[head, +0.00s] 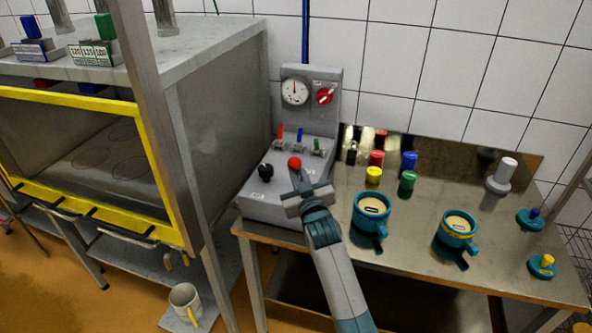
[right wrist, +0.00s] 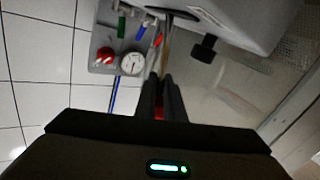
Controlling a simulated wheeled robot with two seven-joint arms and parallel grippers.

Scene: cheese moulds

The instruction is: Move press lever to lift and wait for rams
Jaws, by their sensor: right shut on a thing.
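The grey control box (head: 262,204) stands at the left end of the steel bench. It carries a red-knobbed lever (head: 295,162) and a black-knobbed lever (head: 266,170). My right gripper (head: 299,183) is at the red-knobbed lever and shut on it. A bit of red shows between its fingers in the right wrist view (right wrist: 160,112). The black lever stands apart, to the left. The press (head: 215,110), with a yellow front frame (head: 75,97), stands left of the box. I cannot make out the rams. My left gripper is not in view.
A gauge (head: 295,91) and red dial (head: 325,96) sit on the box's upright panel, above small coloured valves (head: 299,140). Two teal moulds (head: 370,212) (head: 456,230) and coloured cylinders (head: 408,162) stand on the bench (head: 430,260), right of my arm. A cup (head: 185,302) is low at left.

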